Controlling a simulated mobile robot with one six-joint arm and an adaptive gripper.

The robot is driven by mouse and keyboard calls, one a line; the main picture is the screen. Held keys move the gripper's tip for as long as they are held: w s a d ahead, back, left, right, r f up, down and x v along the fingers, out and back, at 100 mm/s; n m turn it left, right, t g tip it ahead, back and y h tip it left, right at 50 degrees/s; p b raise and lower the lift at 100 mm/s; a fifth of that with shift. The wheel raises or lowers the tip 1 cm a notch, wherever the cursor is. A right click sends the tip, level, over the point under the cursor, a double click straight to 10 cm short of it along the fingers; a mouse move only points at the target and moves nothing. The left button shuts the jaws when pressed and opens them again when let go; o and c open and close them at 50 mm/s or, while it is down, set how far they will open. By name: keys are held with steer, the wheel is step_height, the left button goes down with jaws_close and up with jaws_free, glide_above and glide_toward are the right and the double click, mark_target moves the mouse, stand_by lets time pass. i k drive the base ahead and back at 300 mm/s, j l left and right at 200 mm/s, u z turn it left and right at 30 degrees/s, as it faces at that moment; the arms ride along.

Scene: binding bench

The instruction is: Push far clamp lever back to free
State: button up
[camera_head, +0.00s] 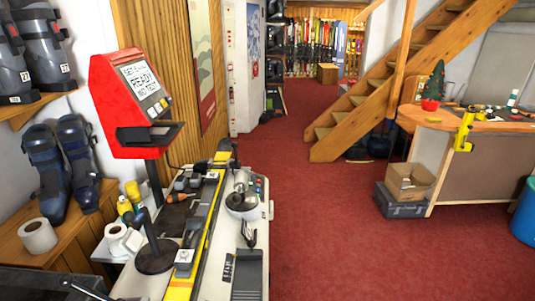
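A long yellow and dark ski (201,220) lies lengthwise on the narrow binding bench (258,270), pointing away from me. A grey block, seemingly the near clamp (184,257), sits on the ski closer to me. My gripper is not in view, so its state and its place relative to the far clamp do not show.
A red screen unit (131,103) on a post stands left of the bench. A rounded metal device (243,201) sits on the bench's right side. A wooden shelf (62,240) with boots and a paper roll is at left. Red carpet (330,225) lies free to the right.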

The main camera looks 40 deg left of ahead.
mark_target(234, 145)
steer(key=i+u, duration=0.2)
steer(key=i, duration=0.35)
steer(key=i+l+u, duration=0.25)
steer(key=i, duration=0.25)
steer(key=i+l+u, duration=0.2)
steer(key=i, duration=0.35)
steer(key=i+l+u, duration=0.2)
steer(key=i, duration=0.3)
steer(key=i+j+u, duration=0.1)
steer(key=i+u, duration=0.7)
steer(key=i+l+u, duration=0.25)
steer(key=i+u, duration=0.15)
steer(key=i, duration=0.15)
steer(key=i+l+u, duration=0.4)
steer(key=i+u, duration=0.65)
